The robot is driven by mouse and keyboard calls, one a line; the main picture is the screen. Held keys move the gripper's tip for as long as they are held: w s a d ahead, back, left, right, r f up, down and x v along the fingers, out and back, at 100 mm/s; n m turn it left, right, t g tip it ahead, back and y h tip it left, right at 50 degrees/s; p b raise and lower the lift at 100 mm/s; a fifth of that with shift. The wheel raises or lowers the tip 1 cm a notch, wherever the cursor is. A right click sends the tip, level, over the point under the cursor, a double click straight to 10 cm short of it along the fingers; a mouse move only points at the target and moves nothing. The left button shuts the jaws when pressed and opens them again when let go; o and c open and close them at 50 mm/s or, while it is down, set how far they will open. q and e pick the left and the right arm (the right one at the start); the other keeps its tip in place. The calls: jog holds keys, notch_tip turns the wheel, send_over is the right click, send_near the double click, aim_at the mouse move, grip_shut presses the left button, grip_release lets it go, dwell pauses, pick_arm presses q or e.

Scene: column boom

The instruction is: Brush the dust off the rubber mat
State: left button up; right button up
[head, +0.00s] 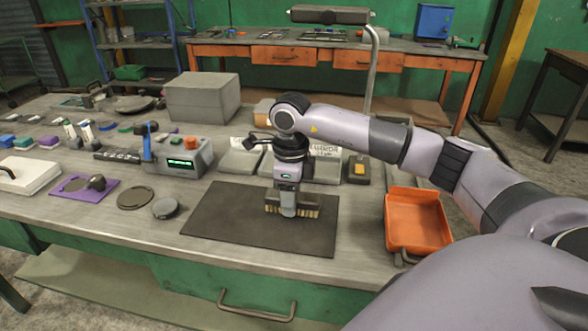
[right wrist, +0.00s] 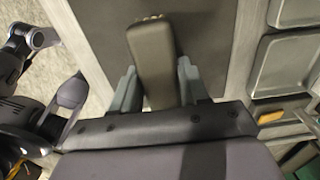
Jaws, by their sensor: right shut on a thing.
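The dark rubber mat (head: 225,222) lies flat on the workbench near its front edge. My right gripper (head: 288,208) points down over the right part of the mat and is shut on a brush (head: 309,211) with pale tan bristles. The bristles are at the mat's surface, but I cannot tell if they touch it. In the right wrist view the brush's dark handle (right wrist: 151,55) lies between the two grey fingers of my right gripper (right wrist: 156,88), with the mat (right wrist: 205,30) below. I cannot make out dust on the mat. My left gripper is not in view.
An orange tray (head: 415,222) stands right of the mat. A grey device with a green display (head: 182,160), a round disc (head: 166,208) and a purple pad (head: 75,187) lie left.

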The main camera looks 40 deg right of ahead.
jog(key=shift+r+p, duration=1.7)
jog(key=shift+r, duration=1)
